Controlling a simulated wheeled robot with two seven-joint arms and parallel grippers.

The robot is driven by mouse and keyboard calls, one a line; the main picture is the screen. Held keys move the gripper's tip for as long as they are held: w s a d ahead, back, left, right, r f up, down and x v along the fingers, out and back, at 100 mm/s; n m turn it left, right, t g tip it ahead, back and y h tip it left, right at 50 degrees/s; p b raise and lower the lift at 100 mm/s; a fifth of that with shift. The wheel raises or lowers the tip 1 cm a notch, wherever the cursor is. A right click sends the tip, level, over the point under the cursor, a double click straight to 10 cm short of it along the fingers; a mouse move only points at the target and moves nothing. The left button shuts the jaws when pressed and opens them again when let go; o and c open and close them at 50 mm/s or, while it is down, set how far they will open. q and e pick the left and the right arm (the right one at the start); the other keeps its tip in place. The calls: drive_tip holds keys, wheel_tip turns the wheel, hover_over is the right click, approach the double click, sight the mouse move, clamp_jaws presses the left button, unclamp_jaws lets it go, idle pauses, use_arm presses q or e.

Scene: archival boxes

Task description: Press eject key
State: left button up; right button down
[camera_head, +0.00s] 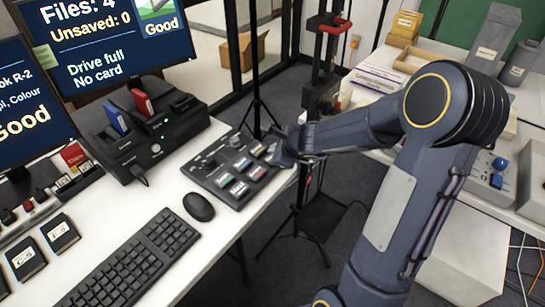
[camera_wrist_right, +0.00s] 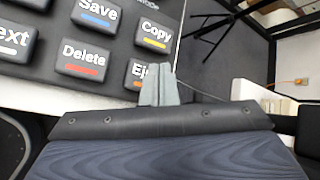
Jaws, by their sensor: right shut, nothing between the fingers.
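The dark key panel (camera_head: 213,181) lies on the white desk in the head view. In the right wrist view its Eject key (camera_wrist_right: 138,72) shows at the panel's edge, its label partly covered by my fingertips. My right gripper (camera_wrist_right: 160,82) is shut and empty, with its tips at the right side of the Eject key. I cannot tell whether they touch it. In the head view the right gripper (camera_head: 283,152) is at the panel's right end. The Delete key (camera_wrist_right: 84,58) and Copy key (camera_wrist_right: 153,35) are nearby. My left gripper is out of view.
A black dock (camera_head: 150,135) with a blue and a red cartridge stands behind the panel. A mouse (camera_head: 198,206) and keyboard (camera_head: 135,265) lie in front. A screen (camera_head: 110,40) reads "Unsaved: 0", "Drive full", "No card". A gap separates the desk from the right table.

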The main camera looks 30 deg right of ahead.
drive_tip(key=shift+f, duration=0.1)
idle(0.5)
drive_tip(key=shift+f+b, duration=0.35)
drive_tip(key=shift+b, duration=0.15)
drive_tip(key=shift+f+b, duration=0.5)
drive_tip(key=shift+f, duration=0.05)
idle(0.4)
drive_tip(key=shift+r, duration=0.15)
drive_tip(key=shift+r+p, duration=0.8)
drive_tip(key=shift+p, duration=0.1)
wheel_tip(320, 180, up, 5)
drive_tip(key=p, duration=0.5)
drive_tip(key=shift+r, duration=0.1)
idle(0.5)
